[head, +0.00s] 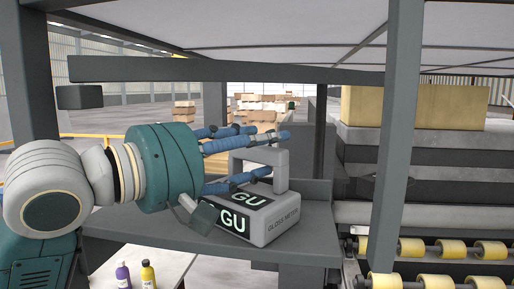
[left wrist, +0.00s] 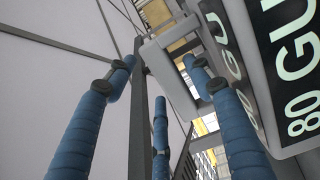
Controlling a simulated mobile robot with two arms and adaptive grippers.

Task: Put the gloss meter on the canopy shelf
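The gloss meter (head: 278,219) is a light grey box with a dark "GU" display and a raised handle (head: 281,160). It appears to rest upright on the dark grey shelf (head: 170,232) under the canopy. My left gripper (head: 276,154) has blue fingers and reaches in from the left at handle height. In the left wrist view, the handle (left wrist: 160,48) lies between the spread fingers of this gripper (left wrist: 160,68). One fingertip overlaps the handle's opening, and another is outside it. Contact cannot be made out. My right gripper is not in view.
The canopy roof (head: 270,28) and a dark crossbar (head: 200,71) hang above the arm. A grey post (head: 397,130) stands to the right of the shelf. Yellow rollers (head: 411,248) are beyond it. Two small bottles (head: 148,275) stand on a pale surface below.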

